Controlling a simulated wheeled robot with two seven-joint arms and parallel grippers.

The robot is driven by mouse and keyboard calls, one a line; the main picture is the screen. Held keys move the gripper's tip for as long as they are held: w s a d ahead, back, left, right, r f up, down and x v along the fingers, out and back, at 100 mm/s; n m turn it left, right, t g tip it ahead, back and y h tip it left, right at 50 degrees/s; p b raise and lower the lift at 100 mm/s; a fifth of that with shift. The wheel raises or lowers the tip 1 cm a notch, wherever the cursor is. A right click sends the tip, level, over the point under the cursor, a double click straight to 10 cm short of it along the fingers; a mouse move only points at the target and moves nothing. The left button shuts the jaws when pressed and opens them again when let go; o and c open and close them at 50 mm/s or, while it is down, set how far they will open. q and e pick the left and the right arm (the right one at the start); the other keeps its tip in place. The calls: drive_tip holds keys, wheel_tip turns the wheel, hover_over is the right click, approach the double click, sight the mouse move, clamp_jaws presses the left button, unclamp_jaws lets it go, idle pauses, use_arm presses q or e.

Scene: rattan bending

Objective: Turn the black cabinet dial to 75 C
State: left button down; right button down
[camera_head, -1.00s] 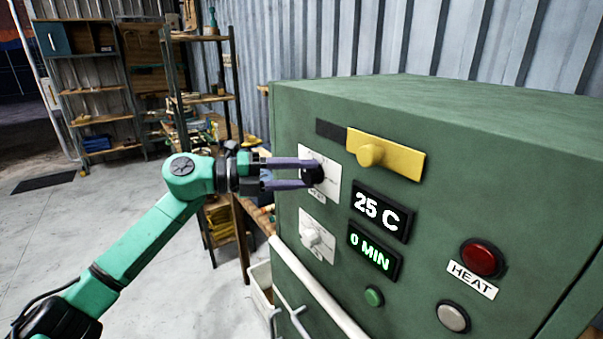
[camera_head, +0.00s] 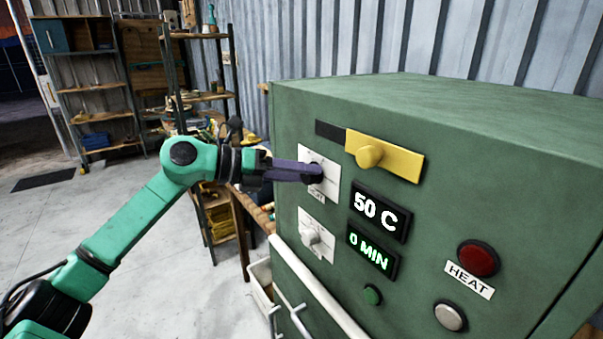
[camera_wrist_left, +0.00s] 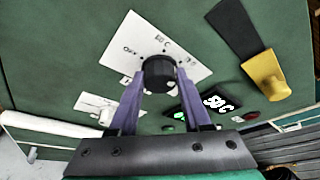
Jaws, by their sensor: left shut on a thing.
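The green cabinet (camera_head: 440,130) stands at the right in the head view. Its black dial (camera_wrist_left: 158,72) sits on a white plate (camera_head: 331,182), which also shows in the left wrist view (camera_wrist_left: 130,45). My left gripper (camera_head: 312,172) is shut on the black dial, with one purple finger on each side of it in the left wrist view (camera_wrist_left: 160,80). In the head view the fingers mostly hide the dial. The upper display (camera_head: 377,213) reads 50 C. My right gripper is in neither view.
A lower display (camera_head: 373,248) reads 0 MIN. Beside it is a white dial (camera_head: 312,236). A yellow handle (camera_head: 370,156), a red button (camera_head: 478,259), a green button (camera_head: 372,295) and a white rail (camera_head: 318,290) are on the cabinet. Shelves (camera_head: 98,90) stand behind at the left.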

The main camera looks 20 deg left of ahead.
use_arm(q)
drive_tip(key=shift+f, duration=0.1)
drive_tip(key=shift+c, duration=1.8)
unclamp_jaws()
drive_tip(key=b+v, duration=0.5)
drive_tip(key=v, duration=0.9)
drive_tip(key=shift+s+a+b, duration=0.2)
drive_tip(key=shift+a+b, duration=0.1)
